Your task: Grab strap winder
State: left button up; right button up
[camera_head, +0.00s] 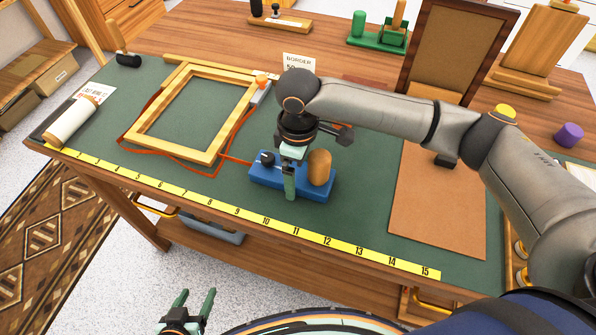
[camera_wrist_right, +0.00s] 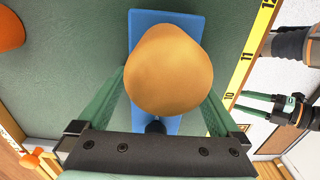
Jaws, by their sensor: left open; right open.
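The strap winder (camera_head: 259,179) is a blue block with a rounded wooden knob (camera_head: 319,168) and a small black knob (camera_head: 267,158), lying on the green mat near the yellow ruler. A red strap runs from it around a light wooden frame (camera_head: 213,155). My right gripper (camera_head: 290,183) is open, pointing down over the winder. In the right wrist view its green fingers stand on either side of the blue block (camera_wrist_right: 145,18), with the wooden knob (camera_wrist_right: 168,70) hiding much of it; contact cannot be told. My left gripper (camera_head: 188,306) is open and empty, below the table's front edge.
A white roll (camera_head: 72,122) lies at the mat's left end. A brown board (camera_head: 440,205) lies right of the winder, partly under my right arm. A green tool (camera_head: 378,32) and a standing brown frame (camera_head: 455,50) are at the back. Mat between the winder and ruler is clear.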

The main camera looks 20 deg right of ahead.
jog(key=shift+r, duration=0.1)
grip_shut()
dwell(0.7)
